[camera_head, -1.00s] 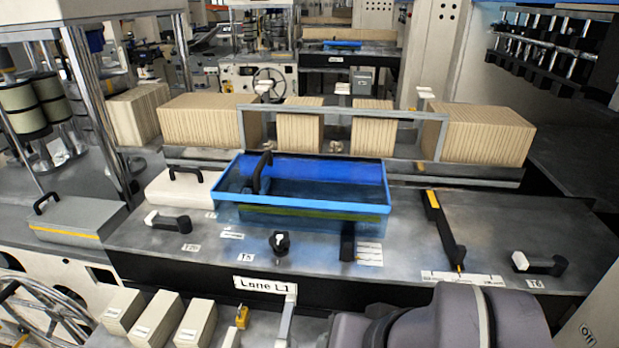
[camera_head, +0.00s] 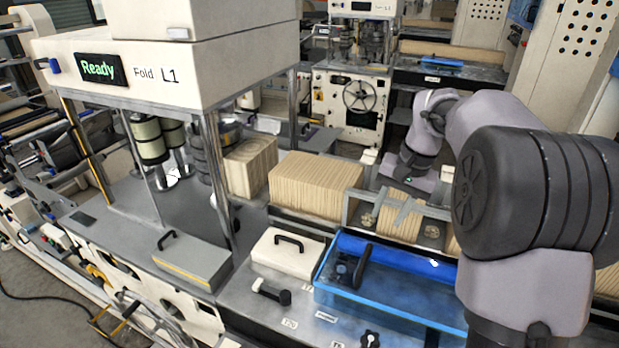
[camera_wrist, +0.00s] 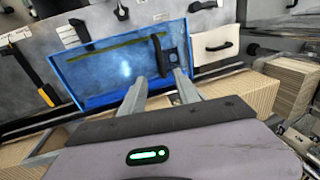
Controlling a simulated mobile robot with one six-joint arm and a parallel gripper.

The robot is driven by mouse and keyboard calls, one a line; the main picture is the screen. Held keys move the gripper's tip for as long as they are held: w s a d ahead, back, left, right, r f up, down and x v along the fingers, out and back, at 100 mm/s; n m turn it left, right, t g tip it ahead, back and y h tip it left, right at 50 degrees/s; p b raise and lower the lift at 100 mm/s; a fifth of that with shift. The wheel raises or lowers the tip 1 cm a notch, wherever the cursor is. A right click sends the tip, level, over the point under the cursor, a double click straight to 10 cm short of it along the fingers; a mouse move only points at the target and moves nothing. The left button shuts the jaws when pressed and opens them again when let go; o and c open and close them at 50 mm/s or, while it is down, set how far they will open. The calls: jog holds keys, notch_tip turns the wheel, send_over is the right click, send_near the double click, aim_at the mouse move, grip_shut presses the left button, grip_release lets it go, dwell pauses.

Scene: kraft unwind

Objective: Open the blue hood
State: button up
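The blue hood (camera_head: 388,288) is a see-through box with a bright blue rim, on the grey lane table. A black handle (camera_head: 362,268) stands at its left part. The hood appears down, with no raised lid visible. In the wrist view the hood (camera_wrist: 110,72) lies beyond my two grey fingers, and the handle (camera_wrist: 169,47) shows just past the fingertips. The fingers (camera_wrist: 160,78) are apart with nothing between them. My arm hides the hood's right end in the head view.
A white cover with a black handle (camera_head: 283,256) sits left of the hood. Kraft stacks (camera_head: 315,185) and a grey frame (camera_head: 350,208) stand behind it. The fold machine (camera_head: 165,75) with a "Ready" screen rises at left. Black levers and knobs line the table front.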

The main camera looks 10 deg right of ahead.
jog(key=w, duration=0.2)
jog(key=b, duration=0.1)
send_near(365, 258)
jog(key=x, duration=0.8)
jog(key=shift+f, duration=0.25)
grip_shut()
dwell(0.7)
